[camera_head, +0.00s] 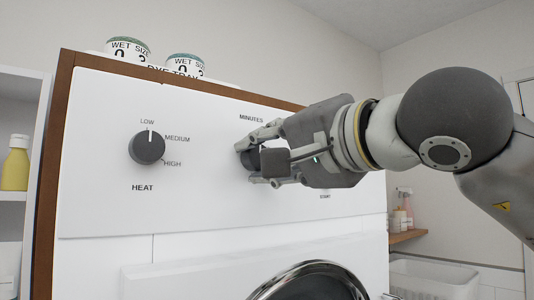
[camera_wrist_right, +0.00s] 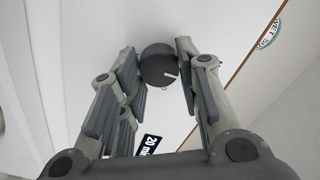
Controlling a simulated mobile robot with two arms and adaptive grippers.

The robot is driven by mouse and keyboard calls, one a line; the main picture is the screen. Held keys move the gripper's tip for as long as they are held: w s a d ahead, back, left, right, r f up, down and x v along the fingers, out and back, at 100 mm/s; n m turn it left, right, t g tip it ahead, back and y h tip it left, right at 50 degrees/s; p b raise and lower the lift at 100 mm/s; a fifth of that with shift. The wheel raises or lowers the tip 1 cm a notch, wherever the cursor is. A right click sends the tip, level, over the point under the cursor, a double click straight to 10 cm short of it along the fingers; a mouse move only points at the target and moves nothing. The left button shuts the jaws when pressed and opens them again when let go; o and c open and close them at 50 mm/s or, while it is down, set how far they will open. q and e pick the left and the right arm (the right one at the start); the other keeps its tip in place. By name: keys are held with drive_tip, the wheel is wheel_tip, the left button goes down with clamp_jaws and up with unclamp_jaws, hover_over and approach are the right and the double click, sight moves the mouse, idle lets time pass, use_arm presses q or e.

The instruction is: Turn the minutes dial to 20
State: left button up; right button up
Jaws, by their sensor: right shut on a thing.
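The minutes dial (camera_wrist_right: 158,62) is a dark round knob on the white front panel (camera_head: 205,195), under the word MINUTES. My right gripper (camera_head: 255,158) is shut on it, with fingers on both sides of the knob. The gripper hides most of the dial and its scale in the head view. In the wrist view a white pointer mark shows on the knob's lower right. A black label reading "20 min" (camera_wrist_right: 148,146) shows there too, partly cut off by the gripper. My left gripper is not in view.
The dark heat dial (camera_head: 147,147) is to the left, its mark pointing up at LOW. Two round tins (camera_head: 127,48) stand on top of the wood-edged cabinet. A round door rim (camera_head: 310,280) is below. A yellow bottle (camera_head: 15,165) stands on the left shelf.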

drive_tip(key=shift+f, duration=0.15)
drive_tip(key=o, duration=1)
drive_tip(key=v, duration=1.2)
